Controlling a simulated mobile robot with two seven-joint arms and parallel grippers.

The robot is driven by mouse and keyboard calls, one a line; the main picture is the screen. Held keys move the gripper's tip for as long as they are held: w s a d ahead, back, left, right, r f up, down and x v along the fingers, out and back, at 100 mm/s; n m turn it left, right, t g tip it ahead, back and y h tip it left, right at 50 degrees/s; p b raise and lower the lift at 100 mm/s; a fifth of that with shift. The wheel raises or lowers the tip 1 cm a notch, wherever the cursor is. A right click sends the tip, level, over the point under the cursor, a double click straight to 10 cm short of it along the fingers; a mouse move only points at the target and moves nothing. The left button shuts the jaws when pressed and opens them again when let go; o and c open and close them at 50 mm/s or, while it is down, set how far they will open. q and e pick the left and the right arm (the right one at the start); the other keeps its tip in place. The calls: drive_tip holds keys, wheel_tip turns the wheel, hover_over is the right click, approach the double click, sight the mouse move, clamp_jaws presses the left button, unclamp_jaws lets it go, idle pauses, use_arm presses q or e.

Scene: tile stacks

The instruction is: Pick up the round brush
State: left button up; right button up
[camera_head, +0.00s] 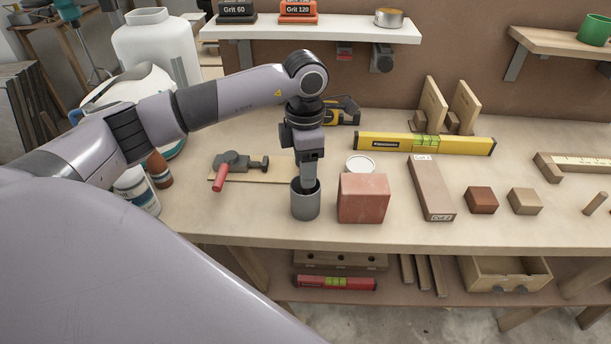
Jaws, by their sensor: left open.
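My left arm reaches in from the left across the workbench. My left gripper (308,184) points down at the mouth of a dark grey cup (305,206) near the bench's front edge. Its jaws are open, and the fingertips overlap the cup's far rim; I cannot tell how far inside they are. I cannot make out a round brush. The gripper and cup wall hide most of the cup's inside. My right gripper is not in view.
A reddish block (363,200) stands close right of the cup, with a white round lid (360,164) behind. A red-handled clamp (232,166) lies left. A yellow level (425,144) lies behind. A shelf (340,30) hangs above. Small blocks sit right.

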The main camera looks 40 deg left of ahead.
use_arm(q)
clamp_jaws()
